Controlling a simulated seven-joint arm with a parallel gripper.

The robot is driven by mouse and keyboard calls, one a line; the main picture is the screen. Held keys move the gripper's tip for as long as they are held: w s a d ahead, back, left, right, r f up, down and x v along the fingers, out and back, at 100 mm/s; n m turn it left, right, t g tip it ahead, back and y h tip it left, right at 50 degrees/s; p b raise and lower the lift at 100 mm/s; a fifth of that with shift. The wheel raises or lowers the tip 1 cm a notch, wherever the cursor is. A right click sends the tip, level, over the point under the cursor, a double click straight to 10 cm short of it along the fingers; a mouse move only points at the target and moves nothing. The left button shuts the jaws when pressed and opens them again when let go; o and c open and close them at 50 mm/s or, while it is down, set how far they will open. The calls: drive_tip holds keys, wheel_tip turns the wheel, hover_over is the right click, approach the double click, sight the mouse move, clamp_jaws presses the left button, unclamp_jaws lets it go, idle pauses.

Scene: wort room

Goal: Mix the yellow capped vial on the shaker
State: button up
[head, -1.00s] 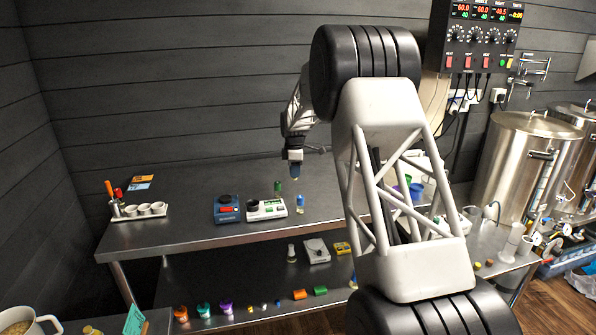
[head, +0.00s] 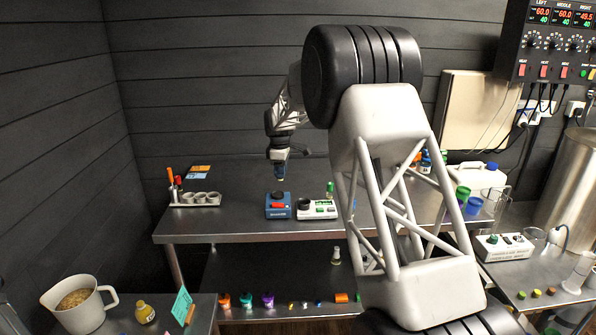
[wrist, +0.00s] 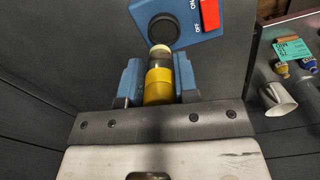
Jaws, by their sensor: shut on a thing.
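My gripper (head: 280,172) is above the blue shaker (head: 280,206) on the steel bench in the head view. In the wrist view my gripper (wrist: 159,85) is shut on the yellow capped vial (wrist: 158,88), with its blue fingers on both sides of the yellow cap. The vial's dark body points away from the wrist towards the shaker's round black cup (wrist: 163,31). The shaker's red ON/OFF switch (wrist: 210,14) shows beside the cup. The vial is too small to make out in the head view. The wrist view does not settle the gap between vial and cup.
A white device (head: 318,210) stands just right of the shaker, with a green capped vial (head: 330,188) behind it. My arm hides part of the bench to the right. The bench between rack and shaker is clear.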

drive_tip(key=shift+s+a, duration=0.1)
drive_tip(key=shift+a, duration=0.5)
drive_tip(key=shift+f, duration=0.1)
drive_tip(key=shift+f, duration=2.5)
drive_tip(key=shift+f, duration=0.4)
idle(4.3)
